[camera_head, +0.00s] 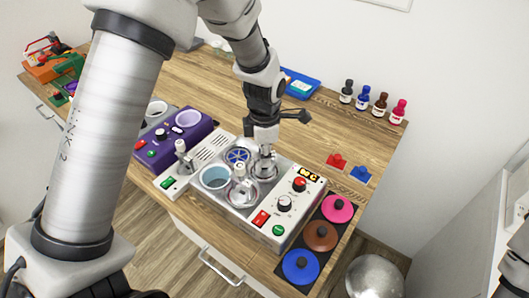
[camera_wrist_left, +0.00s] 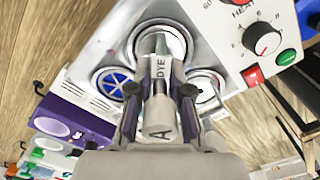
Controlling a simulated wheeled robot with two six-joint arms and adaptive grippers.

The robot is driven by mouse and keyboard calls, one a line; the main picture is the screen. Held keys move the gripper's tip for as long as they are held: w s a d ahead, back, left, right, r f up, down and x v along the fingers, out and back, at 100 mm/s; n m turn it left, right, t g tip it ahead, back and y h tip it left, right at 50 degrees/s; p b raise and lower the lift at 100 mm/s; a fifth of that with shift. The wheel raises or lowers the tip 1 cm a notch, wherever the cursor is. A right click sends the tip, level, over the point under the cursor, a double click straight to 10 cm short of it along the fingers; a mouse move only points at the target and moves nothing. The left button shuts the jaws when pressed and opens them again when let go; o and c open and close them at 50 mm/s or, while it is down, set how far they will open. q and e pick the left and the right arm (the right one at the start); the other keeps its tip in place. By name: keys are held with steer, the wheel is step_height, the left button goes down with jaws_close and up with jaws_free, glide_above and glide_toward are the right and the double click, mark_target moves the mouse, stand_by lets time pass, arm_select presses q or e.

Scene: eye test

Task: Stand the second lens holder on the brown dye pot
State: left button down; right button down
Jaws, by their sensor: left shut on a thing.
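My left gripper (camera_head: 264,148) is shut on the top of a silver lens holder (camera_head: 265,168), over the right rear well of the dye machine. In the left wrist view, the gripper (camera_wrist_left: 159,92) grips this holder's post (camera_wrist_left: 158,118), whose end is marked A. I cannot tell whether its base touches the pot below. Another silver holder (camera_head: 240,191) stands at the front well. The machine (camera_head: 285,225) also has a pale blue well (camera_head: 214,177) and a blue spoked well (camera_head: 237,155). A brown round lid (camera_head: 320,236) lies at the right; no brown dye shows. My right gripper is not in view.
Pink (camera_head: 338,208) and blue (camera_head: 300,267) lids lie beside the brown one on a dark mat. A purple unit (camera_head: 175,140) is at the left. Several bottles (camera_head: 380,104) stand at the back right. The wooden table (camera_head: 345,135) is largely clear behind the machine.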

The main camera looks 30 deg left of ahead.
arm_select(q)
steer(key=shift+f, duration=0.3)
stand_by(0.5)
steer(key=c, duration=1)
jaws_free()
steer(key=o, duration=0.3)
step_height(320, 180, up, 6)
steer(key=p, duration=0.6)
steer(key=shift+r, duration=0.15)
